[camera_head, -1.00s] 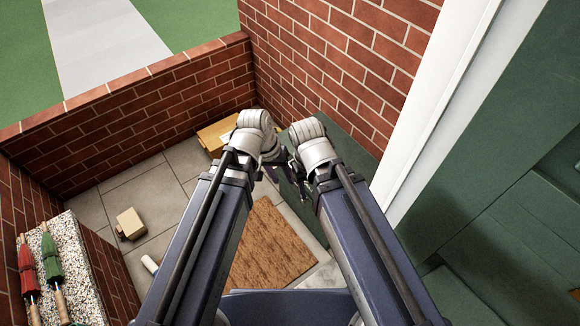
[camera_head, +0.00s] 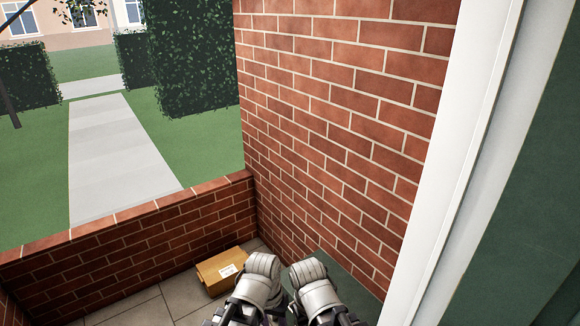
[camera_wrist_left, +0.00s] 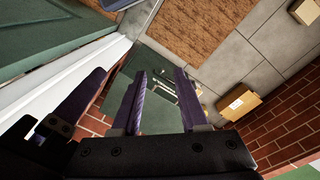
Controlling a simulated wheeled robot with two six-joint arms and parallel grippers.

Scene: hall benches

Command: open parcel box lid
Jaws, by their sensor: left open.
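The parcel box is a dark green box whose flat top (camera_head: 352,278) shows beside the brick wall in the head view, partly hidden by my wrists. In the left wrist view its green face (camera_wrist_left: 158,112) lies beyond my fingers, with a dark strip and small pale marks on it. The top looks flat and down. My left gripper (camera_wrist_left: 160,74) is open and empty, its purple fingers over the green face; I cannot tell whether they touch it. My right gripper (camera_head: 335,320) is at the bottom edge of the head view, its fingertips cut off.
A cardboard parcel (camera_head: 221,270) lies on the paving beside the box. Brick walls (camera_head: 330,120) stand behind and to the right; a white door frame (camera_head: 450,160) is close on the right. A brown doormat (camera_wrist_left: 200,22) and another small carton (camera_wrist_left: 305,10) show in the left wrist view.

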